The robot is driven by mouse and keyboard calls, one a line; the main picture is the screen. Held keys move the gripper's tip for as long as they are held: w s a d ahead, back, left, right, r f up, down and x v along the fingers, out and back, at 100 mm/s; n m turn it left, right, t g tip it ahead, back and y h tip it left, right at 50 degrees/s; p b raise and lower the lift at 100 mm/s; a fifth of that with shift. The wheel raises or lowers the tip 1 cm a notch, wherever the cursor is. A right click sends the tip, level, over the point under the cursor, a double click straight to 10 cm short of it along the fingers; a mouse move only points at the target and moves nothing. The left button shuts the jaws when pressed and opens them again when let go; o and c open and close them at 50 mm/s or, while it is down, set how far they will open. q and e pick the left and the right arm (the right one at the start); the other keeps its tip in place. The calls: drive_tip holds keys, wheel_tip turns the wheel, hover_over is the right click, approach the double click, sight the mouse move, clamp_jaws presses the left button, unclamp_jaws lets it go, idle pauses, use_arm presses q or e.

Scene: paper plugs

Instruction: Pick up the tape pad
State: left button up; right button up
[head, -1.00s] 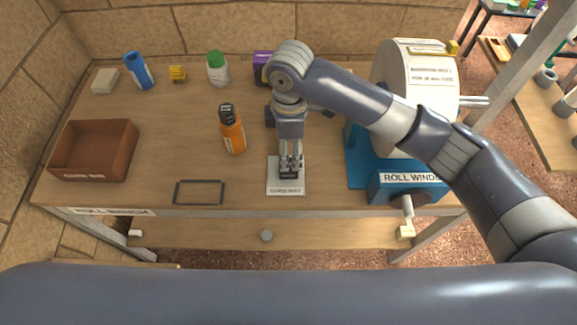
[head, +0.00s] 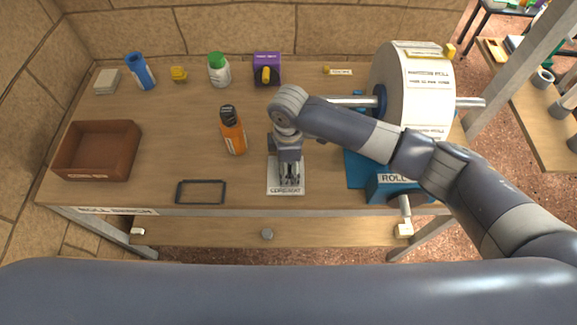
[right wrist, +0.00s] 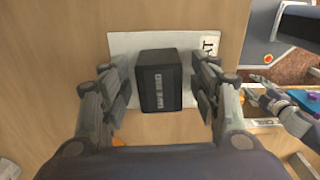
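My right gripper (right wrist: 163,97) is open, pointing down, with one finger on each side of the pad and visible gaps between. In the head view my right gripper (head: 289,182) is low over the core mat (head: 285,191) and mostly hides the pad. Grey jointed parts at the right edge of the right wrist view may be my left gripper; its opening is unclear.
An orange bottle (head: 233,135) stands left of my right gripper, and a dark frame (head: 201,203) lies front left. The roll winder (head: 415,90) is close on the right. A brown box (head: 128,152) sits far left. The purple dispenser (head: 274,58) is at the back.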

sight(290, 166)
drive_tip(key=c, duration=1)
drive_tip(key=shift+c, duration=0.4)
drive_tip(key=shift+r, duration=0.1)
drive_tip(key=shift+r, duration=0.2)
drive_tip(key=r, duration=0.1)
drive_tip(key=r+b, duration=0.1)
drive_tip(key=shift+s+d+r, duration=0.15)
drive_tip(key=shift+s+r, duration=0.2)
drive_tip(key=shift+r, duration=0.05)
drive_tip(key=s+d+b, duration=0.1)
drive_tip(key=s+d, duration=0.1)
drive_tip(key=s, duration=0.5)
drive_tip(key=s+d+r+b, duration=0.1)
drive_tip(key=s+d, duration=0.2)
drive_tip(key=s, duration=0.4)
drive_tip(key=shift+d+r, duration=0.25)
drive_tip(key=shift+r, duration=0.05)
drive_tip(key=shift+s, duration=0.1)
